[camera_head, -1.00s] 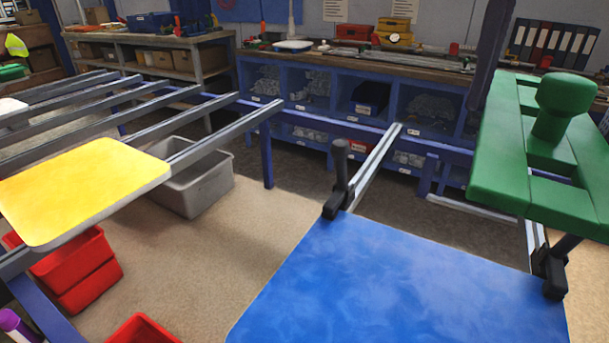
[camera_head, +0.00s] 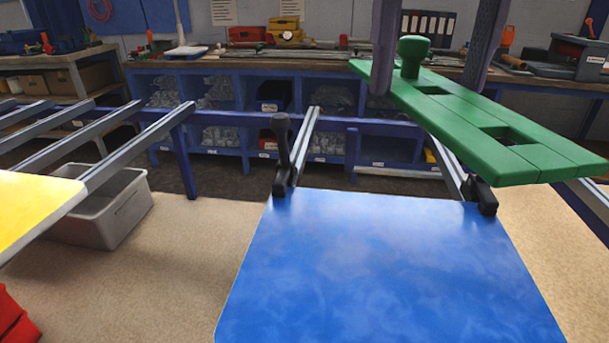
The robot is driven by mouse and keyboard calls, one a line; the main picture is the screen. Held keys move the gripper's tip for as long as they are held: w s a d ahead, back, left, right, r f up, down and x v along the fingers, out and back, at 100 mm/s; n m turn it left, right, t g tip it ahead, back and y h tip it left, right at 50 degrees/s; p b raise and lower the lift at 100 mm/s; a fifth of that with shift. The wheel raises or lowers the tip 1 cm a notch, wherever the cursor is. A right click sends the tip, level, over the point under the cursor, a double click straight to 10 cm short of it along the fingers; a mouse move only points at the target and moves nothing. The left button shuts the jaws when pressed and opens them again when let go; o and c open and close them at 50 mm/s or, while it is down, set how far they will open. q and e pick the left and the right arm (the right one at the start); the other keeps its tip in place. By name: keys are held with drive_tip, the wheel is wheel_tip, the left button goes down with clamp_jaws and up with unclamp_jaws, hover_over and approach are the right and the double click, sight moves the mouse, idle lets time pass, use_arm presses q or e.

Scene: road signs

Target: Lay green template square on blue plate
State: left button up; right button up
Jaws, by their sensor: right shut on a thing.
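The green template square (camera_head: 470,128) is a flat frame with openings and a round knob. It hangs in the air above the far right part of the blue plate (camera_head: 380,270), tilted in the picture. My right gripper (camera_head: 430,80) comes down from the top edge, with one finger on each side of the knob area, and is shut on the template. The blue plate lies flat on rails in front, its top bare, with a black clamp (camera_head: 283,150) at its far left corner and another (camera_head: 484,195) at its far right. My left gripper is out of view.
A yellow plate (camera_head: 35,210) lies on rails at the left, with a grey bin (camera_head: 105,205) below and a red bin (camera_head: 15,322) at the lower left. A blue shelf bench (camera_head: 235,130) spans the back. Open floor lies between the yellow and blue plates.

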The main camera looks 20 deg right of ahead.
drive_tip(key=m, duration=0.3)
drive_tip(key=b, duration=0.3)
hover_over(388, 267)
drive_tip(key=shift+m, duration=0.3)
wheel_tip(388, 267, down, 16)
drive_tip(key=shift+r, duration=0.1)
wheel_tip(388, 267, down, 5)
drive_tip(key=shift+r, duration=0.15)
